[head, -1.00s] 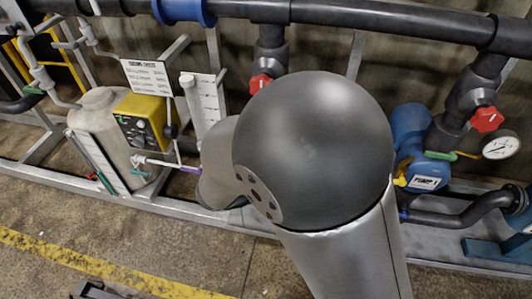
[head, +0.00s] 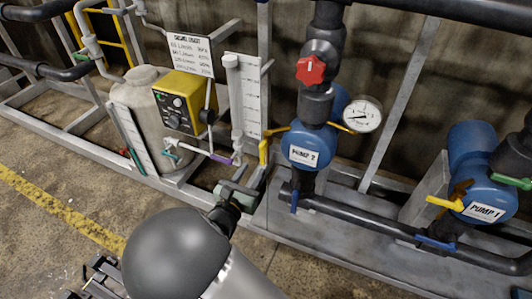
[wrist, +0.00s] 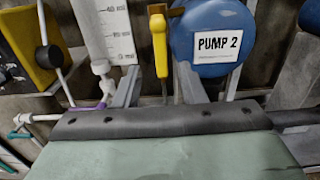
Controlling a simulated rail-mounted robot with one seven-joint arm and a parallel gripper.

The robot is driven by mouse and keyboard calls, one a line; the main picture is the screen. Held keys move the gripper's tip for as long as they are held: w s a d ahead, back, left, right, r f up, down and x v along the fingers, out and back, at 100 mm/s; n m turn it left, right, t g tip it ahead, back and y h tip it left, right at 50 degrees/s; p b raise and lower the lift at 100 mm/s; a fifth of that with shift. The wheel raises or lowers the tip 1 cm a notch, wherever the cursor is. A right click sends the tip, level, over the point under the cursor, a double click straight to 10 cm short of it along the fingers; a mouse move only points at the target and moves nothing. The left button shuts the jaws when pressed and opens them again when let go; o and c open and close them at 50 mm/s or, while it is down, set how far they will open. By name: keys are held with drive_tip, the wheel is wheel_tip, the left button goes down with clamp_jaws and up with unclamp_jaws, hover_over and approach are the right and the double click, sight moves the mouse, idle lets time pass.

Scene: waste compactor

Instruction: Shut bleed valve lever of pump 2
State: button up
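Blue pump 2 (head: 313,145), labelled, stands right of centre in the head view; it also shows in the wrist view (wrist: 210,35). A yellow lever (head: 263,152) hangs nearly straight down at the pump's left side; it also shows upright in the wrist view (wrist: 160,45). I take it for the bleed valve lever. My gripper (head: 248,182) is just below and left of it. In the wrist view, two grey fingers stand apart with the lever between them in the picture. My gripper looks open and empty; I cannot tell whether it touches the lever.
Pump 2 also has a red knob (head: 310,69), a gauge (head: 361,114) with a yellow lever, and a blue lever (head: 294,203) below. Pump 1 (head: 482,195) stands at the right. A yellow dosing box (head: 185,103) and tank (head: 140,110) are left. Open floor lies in front.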

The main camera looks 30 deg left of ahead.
sight(262, 157)
drive_tip(key=w, duration=0.3)
drive_tip(key=w+a+b, duration=0.1)
drive_tip(key=w, duration=0.5)
drive_tip(key=shift+w+a, duration=0.25)
drive_tip(key=shift+w, duration=0.05)
clamp_jaws()
